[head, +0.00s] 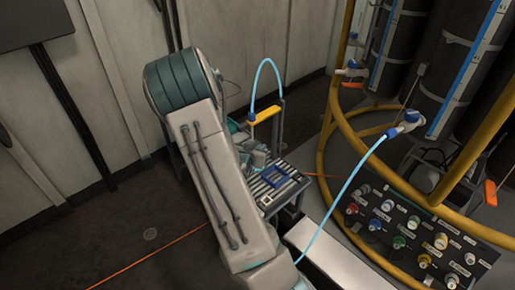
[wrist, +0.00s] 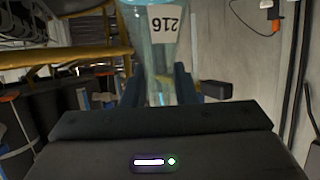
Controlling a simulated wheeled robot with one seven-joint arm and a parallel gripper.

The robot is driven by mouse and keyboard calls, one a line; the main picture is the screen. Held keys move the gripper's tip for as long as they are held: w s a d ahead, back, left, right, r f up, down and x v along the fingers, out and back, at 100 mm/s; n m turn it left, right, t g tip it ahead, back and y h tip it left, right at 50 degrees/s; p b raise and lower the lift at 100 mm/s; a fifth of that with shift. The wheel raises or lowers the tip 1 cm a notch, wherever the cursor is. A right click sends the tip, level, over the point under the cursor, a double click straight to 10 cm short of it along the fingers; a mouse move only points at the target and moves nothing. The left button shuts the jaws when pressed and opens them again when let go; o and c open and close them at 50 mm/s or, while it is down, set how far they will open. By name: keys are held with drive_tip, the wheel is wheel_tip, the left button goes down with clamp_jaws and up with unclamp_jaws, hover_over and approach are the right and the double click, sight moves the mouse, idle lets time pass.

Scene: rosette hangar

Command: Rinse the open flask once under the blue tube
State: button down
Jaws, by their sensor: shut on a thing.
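My gripper (wrist: 157,84) is shut on a clear, pale-blue flask (wrist: 150,52) in the wrist view. Its white label reads 216 upside down in this view. The flask's top and bottom ends do not show clearly, and I cannot tell whether it is tilted or holds liquid. In the head view, a light-blue tube (head: 263,66) arches over a yellow bar (head: 265,115) on a dark stand. My arm reaches down near that stand and largely hides the gripper and flask. I cannot tell whether the flask is under the tube's end.
A bench with a slatted top (head: 277,187) stands below the bar. A second blue tube (head: 352,178) runs from a valve (head: 408,121). Yellow railings (head: 325,160), dark tanks and a panel of coloured knobs (head: 410,237) crowd the right. Open floor lies left.

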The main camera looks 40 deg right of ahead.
drive_tip(key=shift+w+a+r+p, duration=0.15)
drive_tip(key=shift+w+a+p, duration=0.15)
drive_tip(key=shift+a, duration=0.1)
drive_tip(key=shift+s+a+p, duration=0.4)
drive_tip(key=shift+a+p, duration=0.05)
drive_tip(key=shift+a, duration=0.4)
drive_tip(key=d+p, duration=0.1)
drive_tip(key=s+d+p, duration=0.1)
drive_tip(key=d+p, duration=0.1)
drive_tip(key=shift+d+r, duration=0.1)
drive_tip(key=shift+d, duration=0.2)
drive_tip(key=shift+w+a+f, duration=0.2)
drive_tip(key=shift+w+a, duration=0.3)
drive_tip(key=shift+w+a+f, duration=0.2)
drive_tip(key=shift+w+a, duration=0.25)
drive_tip(key=shift+w, duration=0.05)
drive_tip(key=s+d+b, duration=0.1)
drive_tip(key=b, duration=0.1)
drive_tip(key=s+b, duration=0.2)
drive_tip(key=b, duration=0.1)
drive_tip(key=shift+d+r, duration=0.1)
drive_tip(key=shift+d, duration=0.25)
drive_tip(key=shift+w, duration=0.45)
